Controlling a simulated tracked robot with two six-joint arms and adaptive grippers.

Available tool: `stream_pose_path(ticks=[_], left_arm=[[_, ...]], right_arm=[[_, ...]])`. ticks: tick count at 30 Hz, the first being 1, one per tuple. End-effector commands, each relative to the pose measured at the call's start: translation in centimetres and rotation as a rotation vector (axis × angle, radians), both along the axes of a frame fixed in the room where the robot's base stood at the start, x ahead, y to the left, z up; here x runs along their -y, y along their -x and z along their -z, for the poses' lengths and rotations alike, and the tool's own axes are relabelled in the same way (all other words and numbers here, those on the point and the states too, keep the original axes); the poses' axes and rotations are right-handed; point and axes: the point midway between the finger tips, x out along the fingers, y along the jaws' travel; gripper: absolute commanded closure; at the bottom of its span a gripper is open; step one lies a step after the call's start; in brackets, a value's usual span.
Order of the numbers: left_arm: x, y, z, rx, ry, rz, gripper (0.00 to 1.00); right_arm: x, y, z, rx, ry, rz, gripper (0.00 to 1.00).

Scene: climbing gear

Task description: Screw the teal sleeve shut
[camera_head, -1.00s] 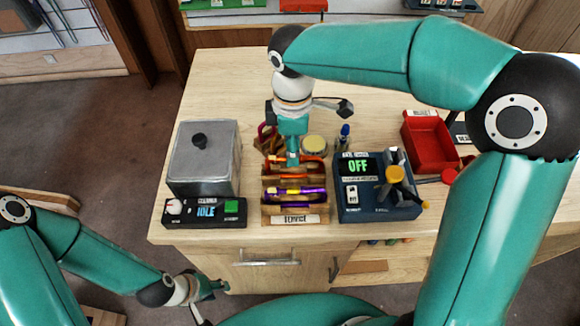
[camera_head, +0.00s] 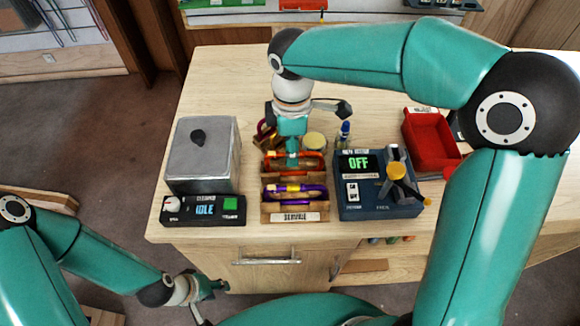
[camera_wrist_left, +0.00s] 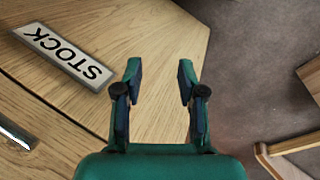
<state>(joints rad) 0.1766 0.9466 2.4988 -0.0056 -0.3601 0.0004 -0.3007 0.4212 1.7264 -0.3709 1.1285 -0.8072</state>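A wooden rack labelled SERVICE (camera_head: 296,217) stands at the table's front. An orange carabiner (camera_head: 308,157) sits in its rear part, and a purple carabiner (camera_head: 312,192) with a yellow sleeve (camera_head: 291,188) sits nearer the front. My right gripper (camera_head: 292,163) points down at the rear of the rack, by the orange carabiner; its fingers look close together, but its grip is hidden. I cannot make out a teal sleeve apart from the teal fingers. My left gripper (camera_head: 218,288) is low in front of the table; the wrist view shows it (camera_wrist_left: 159,75) open and empty.
A grey metal box (camera_head: 203,155) with an IDLE panel (camera_head: 205,210) stands left of the rack. A blue device reading OFF (camera_head: 378,205) stands right of it. A round tin (camera_head: 314,141), a blue-capped bottle (camera_head: 345,132) and a red bin (camera_head: 432,150) are behind. The table's back left is clear.

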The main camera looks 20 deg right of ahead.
Motion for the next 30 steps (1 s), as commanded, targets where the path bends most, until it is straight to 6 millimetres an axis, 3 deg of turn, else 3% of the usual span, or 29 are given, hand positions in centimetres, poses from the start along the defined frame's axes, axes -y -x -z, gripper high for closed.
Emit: stream_pose_path(ticks=[20,30], left_arm=[[0.0,0.0,0.7,0.0,0.0,0.0,0.6],[0.0,0.0,1.6,0.0,0.0,0.0,0.6]], right_arm=[[0.0,0.0,1.0,0.0,0.0,0.0,0.54],[-0.6,1.9,1.1,0.0,0.0,-0.001,0.54]])
